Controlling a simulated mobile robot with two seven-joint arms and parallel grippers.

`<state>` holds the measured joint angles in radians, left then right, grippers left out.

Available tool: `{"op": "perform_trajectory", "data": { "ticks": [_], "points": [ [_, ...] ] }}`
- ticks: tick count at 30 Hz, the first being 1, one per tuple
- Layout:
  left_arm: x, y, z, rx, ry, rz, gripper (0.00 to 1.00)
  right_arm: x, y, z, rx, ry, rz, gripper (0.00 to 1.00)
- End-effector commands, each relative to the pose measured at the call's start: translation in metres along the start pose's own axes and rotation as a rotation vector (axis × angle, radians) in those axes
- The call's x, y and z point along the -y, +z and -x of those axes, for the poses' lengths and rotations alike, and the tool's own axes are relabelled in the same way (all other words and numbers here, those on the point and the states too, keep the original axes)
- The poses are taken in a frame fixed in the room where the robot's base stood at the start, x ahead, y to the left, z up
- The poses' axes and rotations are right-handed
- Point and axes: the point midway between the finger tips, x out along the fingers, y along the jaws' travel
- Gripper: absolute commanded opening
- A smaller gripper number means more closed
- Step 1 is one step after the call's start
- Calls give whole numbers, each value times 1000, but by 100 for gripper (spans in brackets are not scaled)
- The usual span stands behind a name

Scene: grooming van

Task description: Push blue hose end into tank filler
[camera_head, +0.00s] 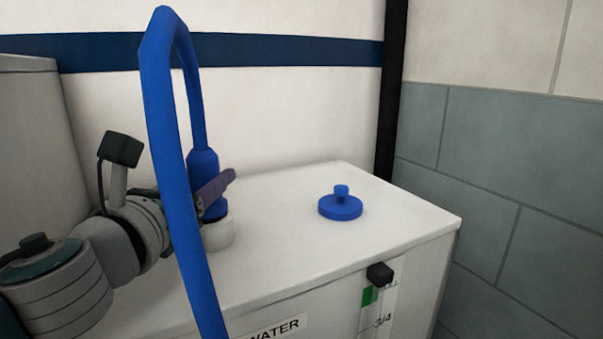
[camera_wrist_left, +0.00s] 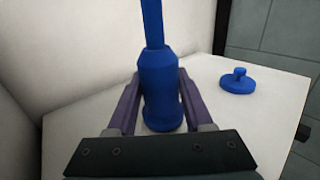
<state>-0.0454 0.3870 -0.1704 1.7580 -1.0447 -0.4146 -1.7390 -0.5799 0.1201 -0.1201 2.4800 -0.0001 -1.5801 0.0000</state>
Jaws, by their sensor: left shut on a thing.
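The blue hose (camera_head: 168,130) arcs up from the front and comes down to its thicker blue end (camera_head: 203,167) over the tank. My left gripper (camera_head: 214,196) is shut on the hose end, which also shows upright between the purple fingers in the left wrist view (camera_wrist_left: 160,88). The white round tank filler (camera_head: 220,234) stands on the tank top right below the hose end. The lower tip of the hose end is at the filler's rim or inside it; I cannot tell how deep. The filler is mostly hidden in the wrist view. My right gripper is not in view.
The blue cap (camera_head: 340,205) lies on the white tank top (camera_head: 285,215), right of the filler, and shows in the wrist view (camera_wrist_left: 238,82). A level gauge (camera_head: 378,300) is on the tank's front. A wall stands close behind; a black post (camera_head: 391,90) is at the back right.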

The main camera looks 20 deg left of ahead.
Motion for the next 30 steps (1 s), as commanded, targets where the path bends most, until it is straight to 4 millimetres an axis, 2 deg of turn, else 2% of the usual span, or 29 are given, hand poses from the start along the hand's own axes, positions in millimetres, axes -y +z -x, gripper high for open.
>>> {"op": "perform_trajectory", "data": {
  "ticks": [14,15,23,30],
  "points": [
    [0,-7,0,1,0,0,0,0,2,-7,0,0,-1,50],
    [0,-6,0,1,0,0,56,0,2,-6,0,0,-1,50],
    [0,-7,0,0,0,0,85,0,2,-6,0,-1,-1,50],
    [0,-8,0,-2,0,0,86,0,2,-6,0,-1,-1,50]
  ]
}}
